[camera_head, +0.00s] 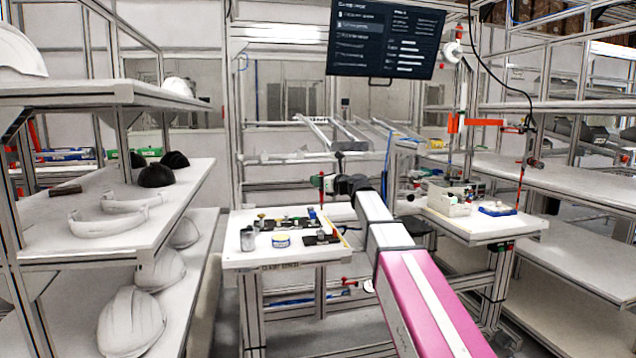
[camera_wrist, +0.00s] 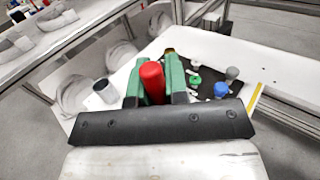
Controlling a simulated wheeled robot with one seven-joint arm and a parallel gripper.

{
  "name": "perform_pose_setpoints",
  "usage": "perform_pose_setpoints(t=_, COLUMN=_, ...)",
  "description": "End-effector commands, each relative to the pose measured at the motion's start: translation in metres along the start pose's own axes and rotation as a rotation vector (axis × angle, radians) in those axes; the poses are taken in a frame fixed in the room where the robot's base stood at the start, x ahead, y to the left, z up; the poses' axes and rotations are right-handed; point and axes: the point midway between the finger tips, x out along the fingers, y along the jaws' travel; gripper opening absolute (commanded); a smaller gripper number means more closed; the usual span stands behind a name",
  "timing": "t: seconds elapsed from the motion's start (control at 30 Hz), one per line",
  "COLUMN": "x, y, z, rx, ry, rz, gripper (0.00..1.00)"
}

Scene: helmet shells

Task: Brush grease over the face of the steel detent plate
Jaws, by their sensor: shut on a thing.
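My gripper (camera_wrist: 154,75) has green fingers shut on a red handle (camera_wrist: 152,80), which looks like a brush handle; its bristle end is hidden. In the head view my gripper (camera_head: 322,183) is above the back right of the white work table (camera_head: 240,257). A small round tin with a yellow and blue label (camera_head: 281,240) stands near the table's front; I cannot tell if it holds grease. A flat dark piece (camera_head: 320,239) lies to its right. I cannot tell which piece is the steel detent plate.
A grey cylindrical cup (camera_head: 247,239) stands at the table's left; it also shows in the wrist view (camera_wrist: 104,90). A dark tray (camera_wrist: 205,92) holds small parts, including a blue one (camera_wrist: 221,89). A yellow strip (camera_wrist: 255,101) lies along one edge. Helmet shelves (camera_head: 140,190) stand left.

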Motion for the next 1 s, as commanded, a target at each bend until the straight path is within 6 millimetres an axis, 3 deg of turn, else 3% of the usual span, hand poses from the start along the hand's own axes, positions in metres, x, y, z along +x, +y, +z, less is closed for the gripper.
perform_pose_setpoints(t=0.7, x=0.0, y=0.0, z=-0.055, rx=0.001, ry=0.0, rz=0.0, gripper=0.0)
perform_pose_setpoints(t=1.0, x=0.0, y=0.0, z=-0.06, rx=0.0, ry=0.0, rz=0.0, gripper=0.0)
